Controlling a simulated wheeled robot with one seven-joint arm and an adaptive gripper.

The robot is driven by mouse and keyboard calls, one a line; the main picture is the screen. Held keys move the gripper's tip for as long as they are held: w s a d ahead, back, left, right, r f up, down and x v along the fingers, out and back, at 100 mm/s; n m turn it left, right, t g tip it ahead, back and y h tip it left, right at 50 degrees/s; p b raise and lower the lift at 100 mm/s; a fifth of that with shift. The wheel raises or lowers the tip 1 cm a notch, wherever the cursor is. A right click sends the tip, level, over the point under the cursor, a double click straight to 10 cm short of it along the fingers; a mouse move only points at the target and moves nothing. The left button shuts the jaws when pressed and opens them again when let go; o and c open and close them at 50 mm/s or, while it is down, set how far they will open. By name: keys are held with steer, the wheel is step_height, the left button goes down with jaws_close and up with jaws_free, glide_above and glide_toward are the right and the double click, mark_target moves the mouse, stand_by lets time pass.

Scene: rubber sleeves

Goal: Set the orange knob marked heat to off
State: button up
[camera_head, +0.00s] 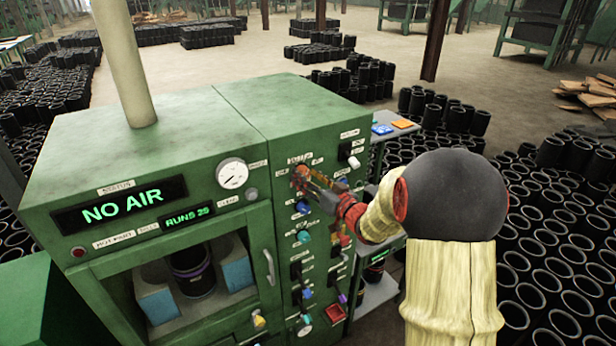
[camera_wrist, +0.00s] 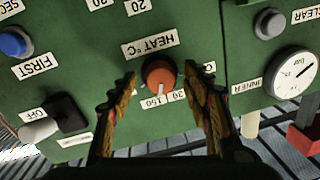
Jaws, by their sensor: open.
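The orange knob (camera_wrist: 158,74) sits on the green panel under a white label (camera_wrist: 150,45) reading HEAT °C in the wrist view. A pale pointer mark shows on its lower side, between small number labels, one reading 150. My gripper (camera_wrist: 161,80) is open, with one finger on each side of the knob and a gap to it on both sides. Whether the fingertips reach around the knob in depth is unclear. In the head view my gripper (camera_head: 304,178) is at the upper part of the machine's control panel and largely covers the knob there.
A blue button (camera_wrist: 14,42) and a black switch (camera_wrist: 66,112) are left of the knob in the wrist view; a gauge (camera_wrist: 291,73) is at right. In the head view the green machine's display (camera_head: 122,206) reads NO AIR. Black rubber sleeves (camera_head: 540,270) cover the floor at right.

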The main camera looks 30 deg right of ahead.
steer(key=shift+c, duration=0.3)
steer(key=c, duration=1.1)
steer(key=shift+c, duration=0.2)
